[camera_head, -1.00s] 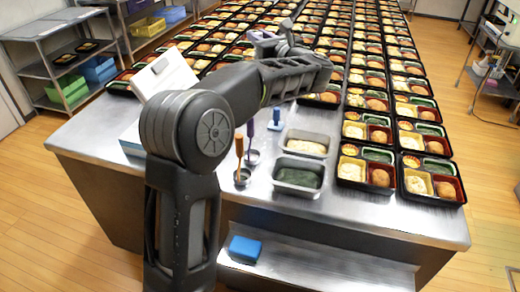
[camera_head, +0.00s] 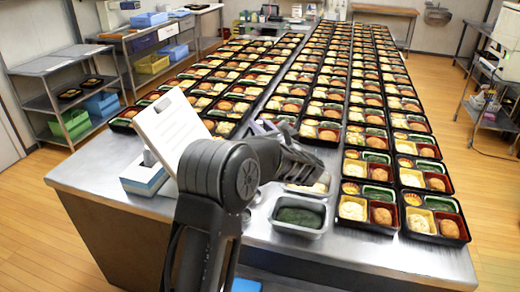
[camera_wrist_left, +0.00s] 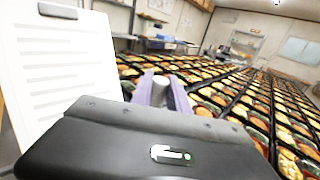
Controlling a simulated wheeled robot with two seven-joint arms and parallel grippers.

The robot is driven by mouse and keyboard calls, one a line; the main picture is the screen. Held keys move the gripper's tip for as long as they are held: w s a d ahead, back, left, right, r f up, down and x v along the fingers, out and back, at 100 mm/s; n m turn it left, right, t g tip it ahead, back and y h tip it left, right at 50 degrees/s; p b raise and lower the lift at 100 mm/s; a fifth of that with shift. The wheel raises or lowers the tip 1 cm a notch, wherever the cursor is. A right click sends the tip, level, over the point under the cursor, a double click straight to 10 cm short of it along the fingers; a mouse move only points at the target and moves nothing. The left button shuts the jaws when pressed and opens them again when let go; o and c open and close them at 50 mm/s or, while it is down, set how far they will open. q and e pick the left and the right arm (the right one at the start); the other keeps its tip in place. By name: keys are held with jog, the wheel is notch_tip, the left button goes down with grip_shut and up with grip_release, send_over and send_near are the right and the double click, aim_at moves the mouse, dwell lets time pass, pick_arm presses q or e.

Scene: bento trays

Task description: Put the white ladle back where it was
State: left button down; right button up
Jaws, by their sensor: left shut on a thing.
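My left gripper (camera_head: 268,127) is in the head view above the front part of the bento table, its arm coming up from below. In the left wrist view its purple-grey fingers (camera_wrist_left: 160,92) are shut on a pale, roundish piece (camera_wrist_left: 161,86), which looks like the handle end of the white ladle. The ladle's bowl is hidden behind my arm and gripper. Metal cups (camera_head: 246,216) show only in part beside my arm. My right gripper is in neither view.
A metal tray of green food (camera_head: 299,231) stands right of my arm, with a pale-food tray (camera_head: 322,187) behind it, partly covered. A white clipboard (camera_head: 170,125) stands at the left above a blue-white box (camera_head: 143,178). Rows of bento trays (camera_head: 366,222) fill the table beyond.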

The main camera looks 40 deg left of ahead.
pick_arm(q)
jog(key=shift+f, duration=1.05)
notch_tip(320, 180, down, 3)
jog(key=shift+f+p, duration=0.2)
jog(key=shift+p, duration=0.45)
jog(key=shift+f, duration=0.2)
jog(key=shift+f+b, duration=0.15)
jog(key=shift+b, duration=0.15)
jog(key=c, duration=1.3)
grip_release()
jog(key=shift+r, duration=0.2)
